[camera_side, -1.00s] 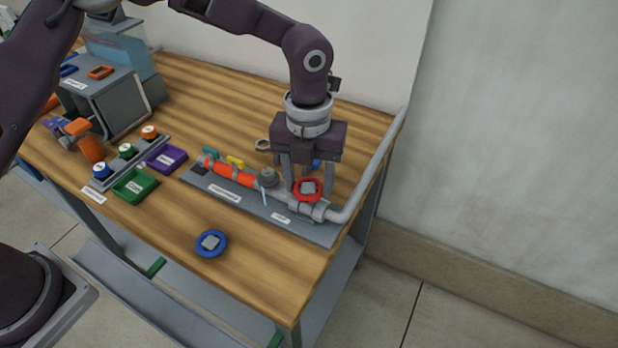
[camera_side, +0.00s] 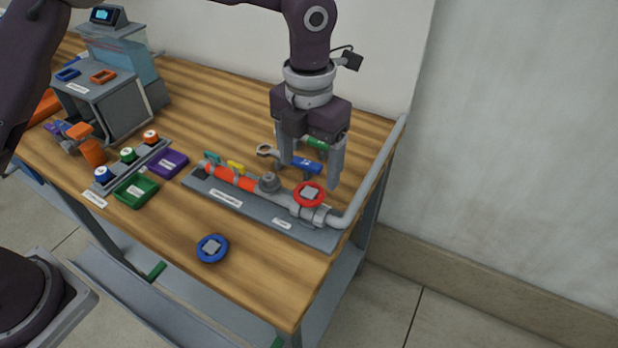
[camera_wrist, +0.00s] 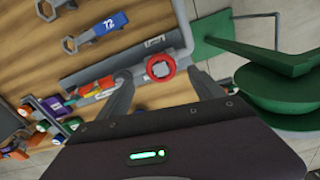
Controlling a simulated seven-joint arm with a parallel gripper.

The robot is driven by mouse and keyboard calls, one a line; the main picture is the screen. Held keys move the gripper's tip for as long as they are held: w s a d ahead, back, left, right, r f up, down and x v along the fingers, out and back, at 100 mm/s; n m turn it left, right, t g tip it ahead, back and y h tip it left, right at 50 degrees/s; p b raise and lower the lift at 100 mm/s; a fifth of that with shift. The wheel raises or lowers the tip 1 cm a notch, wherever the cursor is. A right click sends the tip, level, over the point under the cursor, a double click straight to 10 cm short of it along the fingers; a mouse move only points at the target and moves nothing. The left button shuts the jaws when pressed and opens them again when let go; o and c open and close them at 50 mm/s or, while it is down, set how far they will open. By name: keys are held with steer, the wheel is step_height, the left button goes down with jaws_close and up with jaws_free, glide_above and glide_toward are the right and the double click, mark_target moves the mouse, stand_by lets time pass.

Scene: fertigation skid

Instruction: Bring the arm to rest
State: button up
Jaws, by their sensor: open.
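My gripper (camera_side: 310,168) is open and empty, raised above the back right part of the wooden table. Its two fingers point down and stand wide apart, just behind and above the red ring-shaped handwheel (camera_side: 309,194). The handwheel sits on the grey pipe of the pipe board (camera_side: 262,207). In the wrist view the red handwheel (camera_wrist: 160,67) shows between the open fingers (camera_wrist: 165,85), apart from both. In the side view the fingers partly cover the blue-handled wrench (camera_side: 306,165) lying behind the pipe.
A blue ring (camera_side: 212,249) lies at the table's front. Green (camera_side: 136,191) and purple (camera_side: 168,163) trays and a rack of bottles (camera_side: 128,156) stand left. A grey pipe (camera_side: 372,170) rises along the right edge. The wrist view shows a green object (camera_wrist: 285,60) at right.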

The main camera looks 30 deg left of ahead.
steer(key=shift+r, duration=0.7)
steer(key=shift+s+a+r, duration=0.1)
steer(key=shift+a+r, duration=0.05)
steer(key=shift+r, duration=0.1)
steer(key=s+a+r+n+t+y, duration=0.1)
steer(key=s+a+r+n+t, duration=0.2)
steer(key=s+a+r+n, duration=1.15)
steer(key=s+a+f+n+t, duration=0.1)
steer(key=s+n, duration=0.4)
steer(key=n, duration=0.6)
steer(key=s+a+f+n+t+h, duration=0.1)
steer(key=s+n, duration=0.4)
steer(key=n, duration=0.7)
steer(key=a+f, duration=0.1)
steer(key=a, duration=0.1)
steer(key=shift+s+a+f+t, duration=0.25)
steer(key=shift+s+a+t, duration=0.05)
steer(key=shift+s+a, duration=0.1)
